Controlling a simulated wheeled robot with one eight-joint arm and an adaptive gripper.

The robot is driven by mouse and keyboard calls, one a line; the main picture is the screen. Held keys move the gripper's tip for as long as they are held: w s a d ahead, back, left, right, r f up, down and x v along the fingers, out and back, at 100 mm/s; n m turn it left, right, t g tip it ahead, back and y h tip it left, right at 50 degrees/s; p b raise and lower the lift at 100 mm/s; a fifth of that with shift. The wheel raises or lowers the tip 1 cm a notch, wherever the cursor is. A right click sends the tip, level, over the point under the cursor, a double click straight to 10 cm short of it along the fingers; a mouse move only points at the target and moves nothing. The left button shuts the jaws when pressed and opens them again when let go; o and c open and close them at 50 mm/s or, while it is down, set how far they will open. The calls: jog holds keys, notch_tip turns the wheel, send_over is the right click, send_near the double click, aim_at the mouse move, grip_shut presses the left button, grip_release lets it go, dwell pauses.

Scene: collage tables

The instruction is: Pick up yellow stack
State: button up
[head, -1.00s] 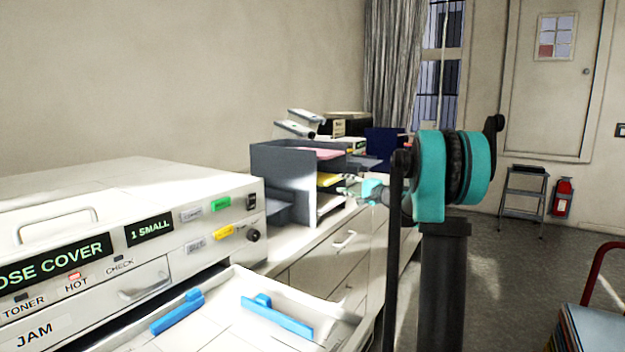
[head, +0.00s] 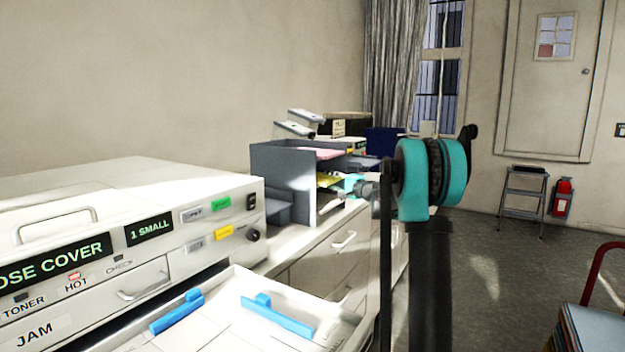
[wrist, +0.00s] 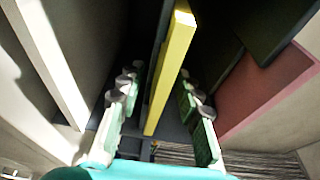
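The yellow stack (head: 326,181) lies flat in the middle level of a dark grey letter tray (head: 282,163), and its end shows at the tray's open side. In the wrist view the yellow stack (wrist: 172,65) runs between the two fingers of my gripper (wrist: 157,98). The fingers are spread, one on each side of it, with dark gaps between them and the stack. In the head view my gripper (head: 352,184) is at the tray's open side and partly covers the yellow stack.
A pink stack (head: 322,153) lies on the level above, and white paper (head: 326,205) lies below. The tray stands on a white cabinet (head: 325,243). A large white copier (head: 130,235) is in the left foreground. Open floor lies to the right.

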grip_shut()
dwell(0.3)
